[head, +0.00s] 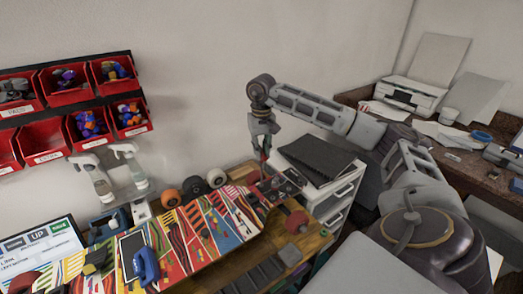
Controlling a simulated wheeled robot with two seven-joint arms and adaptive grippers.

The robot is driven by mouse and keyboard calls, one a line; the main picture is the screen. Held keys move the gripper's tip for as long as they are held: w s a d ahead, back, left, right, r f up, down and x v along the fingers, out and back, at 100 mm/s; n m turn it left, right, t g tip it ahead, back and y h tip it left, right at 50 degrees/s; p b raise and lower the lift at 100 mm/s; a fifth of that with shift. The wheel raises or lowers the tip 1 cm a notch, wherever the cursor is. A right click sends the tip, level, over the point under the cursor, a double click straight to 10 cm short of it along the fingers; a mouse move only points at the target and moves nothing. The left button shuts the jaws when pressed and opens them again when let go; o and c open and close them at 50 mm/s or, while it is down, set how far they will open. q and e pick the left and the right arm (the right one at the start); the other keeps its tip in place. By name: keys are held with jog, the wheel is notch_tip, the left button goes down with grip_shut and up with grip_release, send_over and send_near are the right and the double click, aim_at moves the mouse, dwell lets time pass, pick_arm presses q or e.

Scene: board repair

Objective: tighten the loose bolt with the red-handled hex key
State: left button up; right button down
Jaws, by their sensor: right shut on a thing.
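My right gripper (264,152) points down above the right end of a colourful skateboard deck (215,222). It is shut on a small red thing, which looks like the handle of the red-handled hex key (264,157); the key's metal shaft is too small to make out. Just below the gripper is the truck (281,186) at the deck's end, with a red wheel (297,221) on its near side. The loose bolt cannot be told apart at this size. My left gripper is not in view.
Loose wheels (194,187) stand behind the deck. A blue-handled tool (147,264) is at the front left. A drawer cabinet (335,192) stands right of the bench, below my right arm.

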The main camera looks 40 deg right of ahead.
jog(key=shift+m, duration=2)
jog(key=shift+m, duration=2)
jog(key=shift+m, duration=0.9)
jog(key=shift+f+m, duration=0.1)
jog(key=shift+m, duration=1)
